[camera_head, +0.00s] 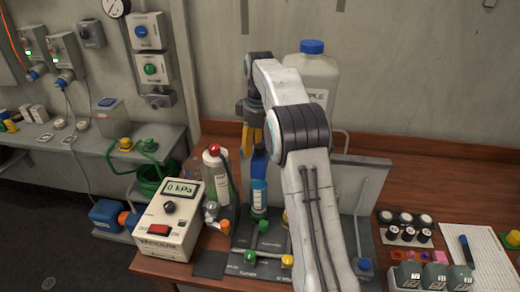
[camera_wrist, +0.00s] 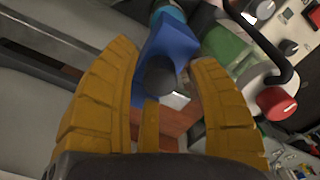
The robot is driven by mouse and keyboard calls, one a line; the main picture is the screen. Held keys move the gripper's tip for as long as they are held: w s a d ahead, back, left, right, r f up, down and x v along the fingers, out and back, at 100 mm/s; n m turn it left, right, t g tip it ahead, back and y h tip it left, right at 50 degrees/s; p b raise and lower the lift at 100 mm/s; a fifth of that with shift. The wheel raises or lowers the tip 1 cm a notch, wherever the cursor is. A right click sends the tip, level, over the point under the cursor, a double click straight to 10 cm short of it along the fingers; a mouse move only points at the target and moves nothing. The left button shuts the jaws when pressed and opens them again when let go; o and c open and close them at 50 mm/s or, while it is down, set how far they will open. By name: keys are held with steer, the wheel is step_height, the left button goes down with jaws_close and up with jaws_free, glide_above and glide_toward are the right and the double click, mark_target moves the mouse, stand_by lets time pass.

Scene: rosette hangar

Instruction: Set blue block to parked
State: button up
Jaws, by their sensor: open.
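A blue block-like part (camera_wrist: 182,48) with a dark round knob in front of it shows between the fingers in the wrist view. In the head view a dark blue part (camera_head: 259,166) sits above a blue-banded cylinder (camera_head: 259,190), just below my gripper (camera_head: 252,138). My gripper's yellow fingers (camera_wrist: 162,60) are spread on either side of the blue part in the wrist view. I cannot tell whether they touch it. A smaller blue piece (camera_head: 366,265) lies at the front right of the grey panel. My arm hides part of the panel.
A large blue-capped jug (camera_head: 322,75) stands behind my arm. Black-capped vials (camera_head: 405,218) and a white sheet (camera_head: 485,250) are at right. Bare wood (camera_head: 440,180) shows behind them.

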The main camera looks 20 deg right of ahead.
steer(key=shift+f, duration=0.25)
steer(key=shift+c, duration=0.4)
jaws_close()
